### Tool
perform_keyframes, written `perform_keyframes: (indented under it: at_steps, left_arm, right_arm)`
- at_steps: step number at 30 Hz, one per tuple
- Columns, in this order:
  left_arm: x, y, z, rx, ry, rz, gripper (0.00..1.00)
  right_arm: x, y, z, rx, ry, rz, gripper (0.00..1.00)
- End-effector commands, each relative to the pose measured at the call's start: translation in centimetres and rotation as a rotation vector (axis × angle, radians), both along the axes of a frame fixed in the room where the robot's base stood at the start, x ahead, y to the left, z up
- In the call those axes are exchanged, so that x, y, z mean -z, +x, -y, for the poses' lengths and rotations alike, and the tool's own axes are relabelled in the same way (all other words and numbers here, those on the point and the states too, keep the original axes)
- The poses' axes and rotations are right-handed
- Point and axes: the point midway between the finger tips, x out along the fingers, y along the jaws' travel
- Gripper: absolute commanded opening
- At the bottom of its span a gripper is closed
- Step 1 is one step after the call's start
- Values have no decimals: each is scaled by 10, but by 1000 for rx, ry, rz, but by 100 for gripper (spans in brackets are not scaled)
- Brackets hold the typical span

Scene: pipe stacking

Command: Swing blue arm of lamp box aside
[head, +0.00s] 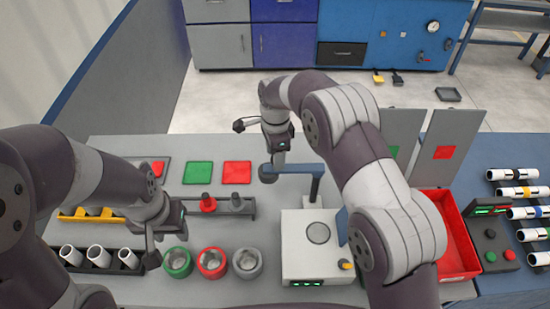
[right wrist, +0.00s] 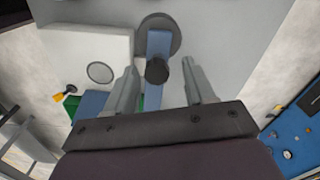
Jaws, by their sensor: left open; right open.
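The lamp box (head: 300,262) is a white box with a round disc on top, green lights in front and a yellow-and-black knob. Its blue arm (head: 300,168) is raised on a post and reaches left, ending in a grey disc (head: 267,174). My right gripper (head: 278,150) is above that disc end, open. In the right wrist view the blue arm (right wrist: 158,46) and a dark upright knob (right wrist: 157,70) show between the two open fingers, with a gap on each side. My left gripper (head: 167,226) is open and empty at the left, near the cups.
Green, red and grey ring cups (head: 211,262) stand left of the lamp box. A rack of white pipes (head: 98,256) is further left. A holder with red and grey knobs (head: 222,206) is behind the cups. A red bin (head: 455,240) stands right, partly behind my right arm.

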Motion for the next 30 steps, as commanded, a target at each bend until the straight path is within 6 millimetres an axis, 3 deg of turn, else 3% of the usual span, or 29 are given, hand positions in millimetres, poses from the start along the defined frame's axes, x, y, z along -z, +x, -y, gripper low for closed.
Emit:
perform_keyframes:
  at_steps: [6, 12, 30]
  left_arm:
    - [-47, 0, 0, 0, 0, 1, 43]
    - [-78, 0, 0, 0, 0, 0, 43]
    - [-82, 0, 0, 0, 0, 0, 43]
  right_arm:
    - [-66, 0, -1, 0, 0, 2, 54]
    - [-102, 0, -1, 0, 0, 1, 54]
    - [-107, 0, -1, 0, 1, 3, 54]
